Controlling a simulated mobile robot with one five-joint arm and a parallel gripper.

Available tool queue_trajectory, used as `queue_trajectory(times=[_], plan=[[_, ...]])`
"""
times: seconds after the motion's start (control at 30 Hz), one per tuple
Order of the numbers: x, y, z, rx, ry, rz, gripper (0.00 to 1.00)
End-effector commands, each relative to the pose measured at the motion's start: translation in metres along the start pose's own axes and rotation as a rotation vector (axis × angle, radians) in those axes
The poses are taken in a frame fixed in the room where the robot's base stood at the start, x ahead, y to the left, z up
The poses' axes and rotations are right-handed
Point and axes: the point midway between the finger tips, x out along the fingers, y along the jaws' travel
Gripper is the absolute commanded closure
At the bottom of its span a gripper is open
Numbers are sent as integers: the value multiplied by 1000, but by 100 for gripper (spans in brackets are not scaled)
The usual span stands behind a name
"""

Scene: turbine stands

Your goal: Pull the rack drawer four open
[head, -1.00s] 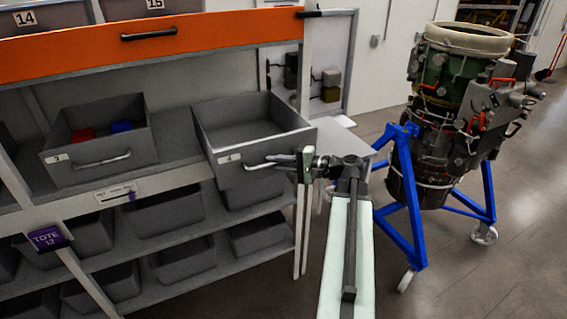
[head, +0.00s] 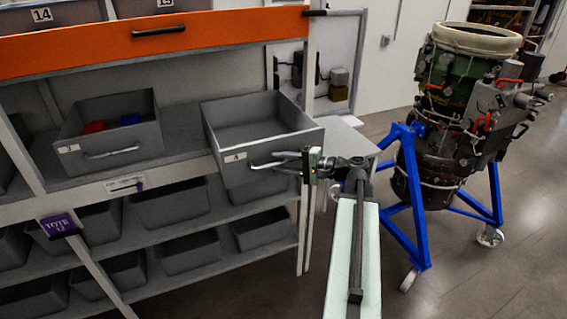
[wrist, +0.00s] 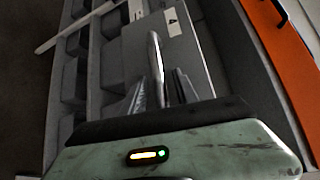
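Rack drawer four is a grey open-topped bin (head: 222,138) with a small "4" label, on the upper shelf. It is empty inside as far as I see. It sticks out past the shelf edge, further than the bin to its left. Its metal bar handle (head: 263,166) is on the front face. My gripper (head: 292,160) is at the right part of this handle. In the wrist view, the handle (wrist: 155,58) runs between the two fingers of my gripper (wrist: 160,92), which are closed around it. The "4" label (wrist: 173,21) shows beyond.
Bin 3 (head: 110,148), holding red and blue items, sits left on the same shelf. An orange drawer front (head: 110,48) spans above. Grey totes (head: 190,250) fill the lower shelves. A turbine on a blue wheeled stand (head: 408,215) stands close to my arm's right.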

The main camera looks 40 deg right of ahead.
Motion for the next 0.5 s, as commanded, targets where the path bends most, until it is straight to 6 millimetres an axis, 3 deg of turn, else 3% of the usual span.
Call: queue_trajectory(times=[0.17,0.5], plan=[[-8,-1,0,0,3,0,64],[-70,-1,0,0,2,0,64]])
